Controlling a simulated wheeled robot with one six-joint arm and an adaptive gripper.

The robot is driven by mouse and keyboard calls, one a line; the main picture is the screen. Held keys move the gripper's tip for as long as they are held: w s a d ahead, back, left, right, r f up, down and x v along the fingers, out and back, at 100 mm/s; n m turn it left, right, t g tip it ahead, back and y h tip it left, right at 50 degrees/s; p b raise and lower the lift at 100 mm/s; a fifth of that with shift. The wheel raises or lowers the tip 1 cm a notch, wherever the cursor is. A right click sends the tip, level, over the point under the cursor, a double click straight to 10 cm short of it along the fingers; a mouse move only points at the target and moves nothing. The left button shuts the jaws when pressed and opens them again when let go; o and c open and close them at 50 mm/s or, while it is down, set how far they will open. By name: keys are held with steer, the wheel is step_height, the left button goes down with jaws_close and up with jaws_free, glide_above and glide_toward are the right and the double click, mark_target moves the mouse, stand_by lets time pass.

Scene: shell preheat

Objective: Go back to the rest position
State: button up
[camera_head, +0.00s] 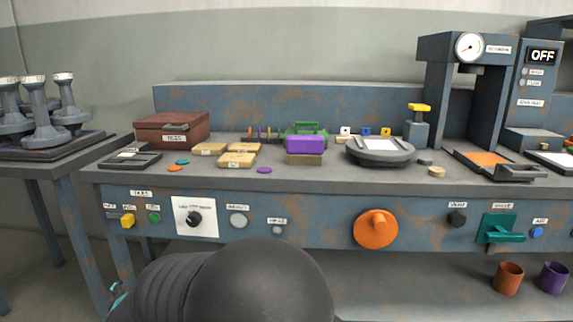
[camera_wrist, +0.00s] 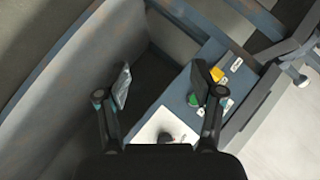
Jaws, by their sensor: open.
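My gripper (camera_wrist: 160,92) shows in the wrist view with its two fingers spread apart and nothing between them.
The blue workbench (camera_head: 300,181) carries a brown box (camera_head: 172,129), a purple block (camera_head: 305,143), a round grey dish (camera_head: 380,155) and a press (camera_head: 433,90). An orange knob (camera_head: 376,229) and a teal lever (camera_head: 498,230) stick out in front. A side table (camera_head: 50,155) stands left.

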steer(key=s+d+r+n+g+h, duration=0.1)
steer(key=s+d, duration=0.6)
steer(key=d, duration=1)
steer(key=s+d+r+n+g+h, duration=0.2)
steer(key=s+d+r, duration=0.3)
steer(key=d, duration=1.3)
steer(key=s+d+r+n+g+h, duration=0.1)
steer(key=s+d+r+h, duration=0.2)
steer(key=s+d, duration=0.6)
steer(key=d+r, duration=0.1)
steer(key=d, duration=0.8)
steer(key=shift+s+d+n+g+h, duration=0.2)
steer(key=shift+n+g+h, duration=0.1)
steer(key=shift+n+h, duration=0.1)
steer(key=shift+r, duration=0.1)
